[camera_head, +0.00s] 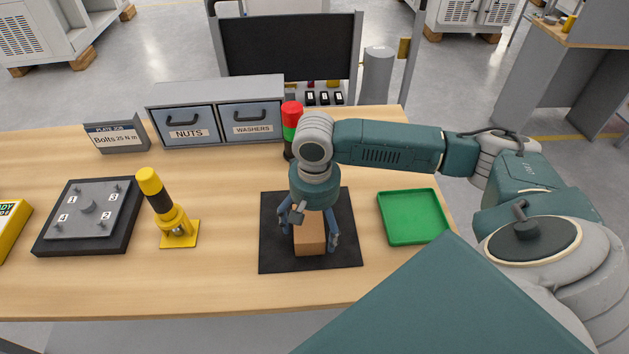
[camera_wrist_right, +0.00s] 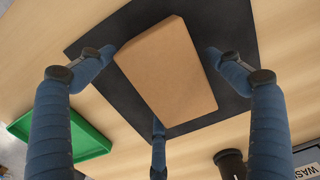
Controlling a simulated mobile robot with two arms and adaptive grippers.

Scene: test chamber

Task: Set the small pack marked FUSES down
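A small brown cardboard pack (camera_head: 310,238) stands on a black mat (camera_head: 278,257) on the wooden table. No FUSES marking can be read on the sides that show. My right gripper (camera_head: 309,226) is above and around the pack, its blue fingers spread. In the right wrist view the pack (camera_wrist_right: 168,72) lies between the fingers, with gaps on both sides; the fingers look open and not closed on it. The black mat (camera_wrist_right: 105,35) shows beneath it. My left gripper is not in view.
A green tray (camera_head: 413,217) is right of the mat. A yellow and black tool (camera_head: 165,210) on a yellow base and a numbered plate (camera_head: 90,212) are to the left. Drawers marked NUTS and WASHERS (camera_head: 220,110) and a red-green stack light (camera_head: 291,118) stand behind.

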